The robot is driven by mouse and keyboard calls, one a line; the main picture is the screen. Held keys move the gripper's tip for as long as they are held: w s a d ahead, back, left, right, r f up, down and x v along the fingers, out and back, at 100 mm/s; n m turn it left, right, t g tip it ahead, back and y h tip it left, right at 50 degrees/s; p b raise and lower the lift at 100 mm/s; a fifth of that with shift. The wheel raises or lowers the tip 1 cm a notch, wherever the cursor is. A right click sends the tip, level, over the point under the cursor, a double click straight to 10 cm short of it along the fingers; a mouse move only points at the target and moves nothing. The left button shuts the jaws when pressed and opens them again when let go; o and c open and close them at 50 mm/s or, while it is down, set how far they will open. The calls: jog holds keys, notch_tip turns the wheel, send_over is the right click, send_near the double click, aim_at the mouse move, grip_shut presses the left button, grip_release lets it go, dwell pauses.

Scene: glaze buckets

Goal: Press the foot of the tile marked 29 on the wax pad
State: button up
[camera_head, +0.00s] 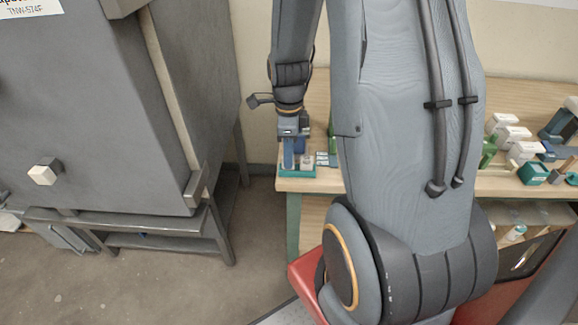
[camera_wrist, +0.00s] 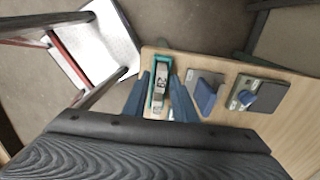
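My gripper (camera_wrist: 161,78) is low over the left end of the wooden bench. In the wrist view its two blue fingers stand apart, with a small teal tray (camera_wrist: 152,104) showing between and below them. A small pale piece (camera_wrist: 161,76) lies in the tray between the fingertips; I cannot tell whether they touch it. In the head view the tray (camera_head: 297,174) is at the bench's left end below my gripper (camera_head: 288,166). No number 29 is readable, so I cannot tell which piece is the marked tile. I cannot identify the wax pad for sure.
To the right in the wrist view are a grey pad with a blue block (camera_wrist: 205,95) and a darker board with a blue block (camera_wrist: 247,97). The bench (camera_wrist: 295,130) has bare wood around them. A grey kiln-like cabinet (camera_head: 85,110) stands left of the bench.

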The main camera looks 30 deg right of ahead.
grip_shut()
jog(key=shift+r, duration=0.1)
notch_tip(320, 180, up, 7)
jog(key=p, duration=0.6)
jog(key=shift+r, duration=0.2)
